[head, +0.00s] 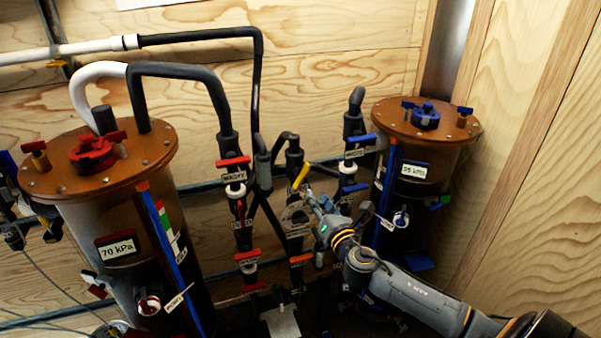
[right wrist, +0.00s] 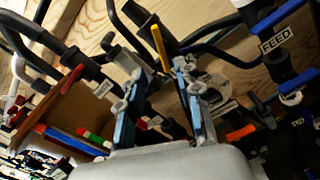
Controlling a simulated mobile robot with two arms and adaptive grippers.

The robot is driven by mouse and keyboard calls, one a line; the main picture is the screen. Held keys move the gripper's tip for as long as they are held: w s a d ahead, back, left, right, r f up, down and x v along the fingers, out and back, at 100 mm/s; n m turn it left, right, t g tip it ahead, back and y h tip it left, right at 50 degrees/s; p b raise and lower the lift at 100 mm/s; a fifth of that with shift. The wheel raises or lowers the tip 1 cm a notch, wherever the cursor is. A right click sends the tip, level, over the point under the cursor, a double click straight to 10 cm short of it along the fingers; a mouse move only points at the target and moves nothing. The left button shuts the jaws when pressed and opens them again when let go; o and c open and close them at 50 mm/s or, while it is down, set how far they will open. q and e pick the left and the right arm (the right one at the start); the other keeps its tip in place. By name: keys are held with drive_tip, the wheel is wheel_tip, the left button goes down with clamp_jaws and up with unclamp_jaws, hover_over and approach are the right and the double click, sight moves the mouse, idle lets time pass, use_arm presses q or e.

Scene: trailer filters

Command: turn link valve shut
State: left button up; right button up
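A yellow valve handle (head: 301,176) stands tilted on the dark piping between the two filter tanks. I take it for the link valve, but its label cannot be read. In the right wrist view the yellow handle (right wrist: 160,48) shows ahead, between and just beyond the fingertips. My right gripper (head: 314,201) is just below and right of the handle in the head view. In the right wrist view the right gripper (right wrist: 157,68) has its blue-padded fingers apart with nothing held. I cannot tell whether a finger touches the handle. My left gripper is not seen.
The left tank (head: 112,255), marked 70 kPa, and the right tank (head: 425,168), marked 95 kPa, flank the piping. A red-handled valve (head: 233,162) and a blue-handled valve (head: 360,141) stand close on both sides. The wooden wall (head: 330,80) is close behind.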

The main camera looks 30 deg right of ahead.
sight(304, 177)
drive_tip(key=p+x, duration=0.1)
drive_tip(key=x, duration=1.1)
drive_tip(key=shift+w, duration=0.25)
clamp_jaws()
